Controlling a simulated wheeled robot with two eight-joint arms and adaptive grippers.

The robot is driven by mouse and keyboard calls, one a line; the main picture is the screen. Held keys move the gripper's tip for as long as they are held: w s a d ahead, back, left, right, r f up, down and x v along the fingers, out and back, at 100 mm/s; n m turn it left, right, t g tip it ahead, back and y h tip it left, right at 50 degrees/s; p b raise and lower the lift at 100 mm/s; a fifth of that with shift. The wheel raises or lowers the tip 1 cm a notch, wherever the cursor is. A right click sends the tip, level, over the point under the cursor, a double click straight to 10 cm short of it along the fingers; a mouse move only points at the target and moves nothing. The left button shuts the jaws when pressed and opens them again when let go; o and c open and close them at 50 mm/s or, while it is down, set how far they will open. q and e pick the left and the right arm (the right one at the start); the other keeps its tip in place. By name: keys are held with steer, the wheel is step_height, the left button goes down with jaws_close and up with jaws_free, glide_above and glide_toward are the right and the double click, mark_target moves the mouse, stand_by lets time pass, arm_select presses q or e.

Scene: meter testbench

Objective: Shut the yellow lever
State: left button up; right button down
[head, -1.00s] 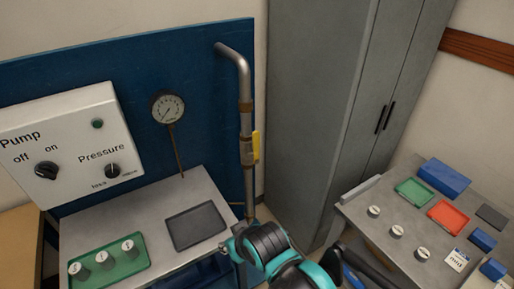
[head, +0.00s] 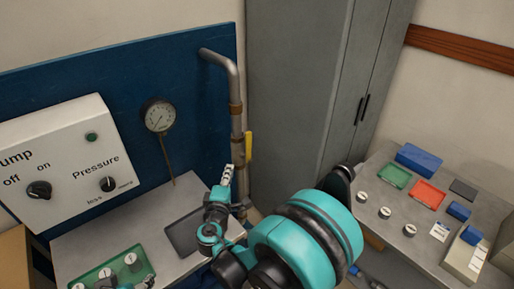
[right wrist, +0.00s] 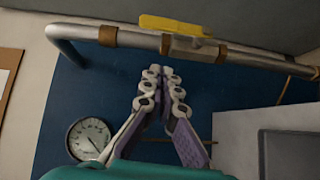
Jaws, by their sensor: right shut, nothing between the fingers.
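The yellow lever (head: 249,146) sits on a valve on the grey vertical pipe at the right edge of the blue panel. It lies roughly along the pipe. In the right wrist view the lever (right wrist: 172,25) is near the top, beyond the fingertips. My right gripper (head: 227,174) is shut and empty, left of and below the lever in the head view. Its fingertips (right wrist: 163,72) meet in the right wrist view, with a visible gap to the lever and pipe. A small teal and dark part of my left arm shows at the bottom edge; its fingers are not clear.
A pressure gauge (head: 158,115) and a white pump box (head: 60,160) are left of the pipe. A bench below carries a dark tray (head: 182,236) and a green tray (head: 145,270). A grey cabinet (head: 290,100) stands close on the right. Another table (head: 400,258) is at right.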

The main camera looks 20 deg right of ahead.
steer(key=b, duration=0.2)
glide_toward(249, 148)
steer(key=w+a+r, duration=0.3)
steer(key=w, duration=0.1)
steer(key=shift+n+t, duration=0.3)
steer(key=w+d, duration=0.1)
steer(key=d, duration=0.1)
steer(key=w+d, duration=0.1)
steer(key=d, duration=0.1)
steer(key=shift+w+f+b, duration=0.1)
steer(key=shift+w+b, duration=0.15)
steer(key=shift+b, duration=0.1)
steer(key=shift+d+r+p, duration=0.2)
steer(key=shift+p, duration=0.25)
